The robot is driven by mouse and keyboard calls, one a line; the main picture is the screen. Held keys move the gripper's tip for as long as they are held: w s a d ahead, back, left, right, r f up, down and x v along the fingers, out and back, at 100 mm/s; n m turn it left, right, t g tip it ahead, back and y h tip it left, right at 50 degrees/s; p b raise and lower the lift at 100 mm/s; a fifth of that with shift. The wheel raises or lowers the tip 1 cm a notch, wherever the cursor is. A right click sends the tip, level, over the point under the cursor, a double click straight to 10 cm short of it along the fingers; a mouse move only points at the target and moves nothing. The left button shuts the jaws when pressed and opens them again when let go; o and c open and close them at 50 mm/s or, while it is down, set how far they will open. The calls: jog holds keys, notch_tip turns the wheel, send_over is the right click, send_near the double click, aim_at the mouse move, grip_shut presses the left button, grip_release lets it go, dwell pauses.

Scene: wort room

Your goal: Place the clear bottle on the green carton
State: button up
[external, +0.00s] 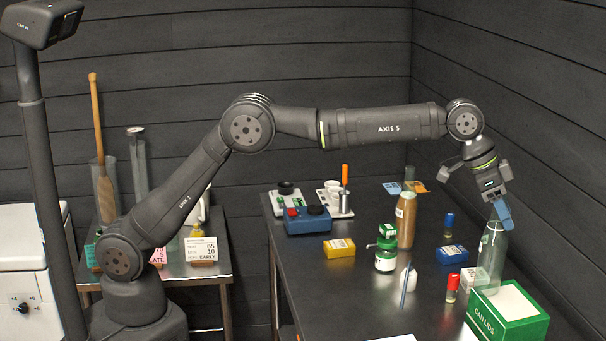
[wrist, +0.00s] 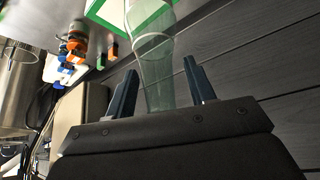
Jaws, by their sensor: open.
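The clear bottle (external: 491,255) stands upright on the dark table, just behind the green carton. In the wrist view the clear bottle (wrist: 153,50) reaches in between my two fingers. My gripper (external: 503,213) is open at the bottle's upper part, with one finger on each side; in the wrist view my gripper (wrist: 158,90) shows a gap beside the bottle. The green carton (external: 510,318), marked "CAN LIDS", has a white top and sits at the table's front right. Its green edge also shows in the wrist view (wrist: 105,22).
Left of the bottle stand a red cartridge (external: 452,288), a blue box (external: 451,255), a green-labelled jar (external: 386,256) and a tall brown bottle (external: 405,220). A yellow box (external: 339,248) lies farther left. A dark plank wall is close on the right.

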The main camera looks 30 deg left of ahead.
jog(key=v, duration=1.1)
jog(key=shift+a+r, duration=0.25)
jog(key=shift+r, duration=0.05)
jog(key=shift+s, duration=0.1)
jog(key=x, duration=1.2)
jog(key=shift+f, duration=0.15)
notch_tip(320, 180, up, 2)
jog(key=shift+r, duration=0.55)
